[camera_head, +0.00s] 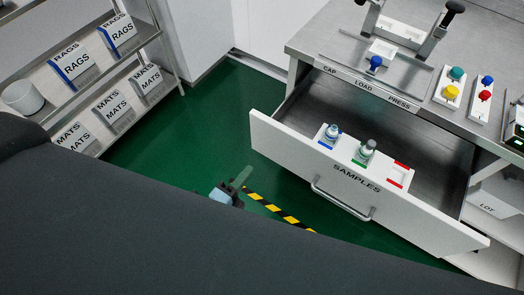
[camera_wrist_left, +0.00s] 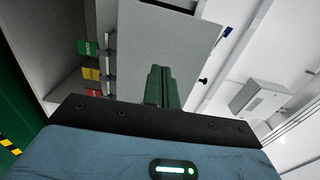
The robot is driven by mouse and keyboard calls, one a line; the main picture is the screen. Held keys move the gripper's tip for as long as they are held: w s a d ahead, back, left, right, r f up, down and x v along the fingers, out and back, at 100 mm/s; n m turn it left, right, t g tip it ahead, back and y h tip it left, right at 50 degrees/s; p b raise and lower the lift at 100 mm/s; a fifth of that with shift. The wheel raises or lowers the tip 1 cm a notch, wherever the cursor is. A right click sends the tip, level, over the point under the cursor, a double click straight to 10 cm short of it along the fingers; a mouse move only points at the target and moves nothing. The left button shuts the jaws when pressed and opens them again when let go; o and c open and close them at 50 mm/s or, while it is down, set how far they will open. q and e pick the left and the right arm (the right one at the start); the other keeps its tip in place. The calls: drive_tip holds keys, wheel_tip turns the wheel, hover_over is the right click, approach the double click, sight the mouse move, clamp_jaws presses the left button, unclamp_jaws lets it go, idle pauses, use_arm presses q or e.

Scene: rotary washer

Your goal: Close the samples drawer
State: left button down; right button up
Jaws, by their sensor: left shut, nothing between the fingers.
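The samples drawer (camera_head: 290,148) is pulled far out of the steel bench in the head view, its white front labelled SAMPLES and fitted with a bar handle (camera_head: 342,204). Inside it, a white rack holds a blue-marked vial (camera_head: 331,134) and a green-marked vial (camera_head: 366,152); its red-marked slot (camera_head: 398,174) is empty. My left gripper (camera_head: 245,172) is to the left of the drawer front, apart from it and from the handle. Its fingers are together and empty, and they also show in the left wrist view (camera_wrist_left: 162,82). My right gripper is not in view.
The bench top (camera_head: 320,42) carries a press fixture and coloured buttons (camera_head: 452,92). A shelf with boxes of rags (camera_head: 72,66) and mats stands at the left. Green floor (camera_head: 205,120) is clear between them, with a yellow-black stripe (camera_head: 278,210) before the drawer.

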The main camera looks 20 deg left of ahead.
sight(269, 145)
use_arm(q)
drive_tip(key=x, duration=0.8)
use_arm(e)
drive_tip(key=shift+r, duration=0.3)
use_arm(q)
drive_tip(key=shift+w, duration=0.1)
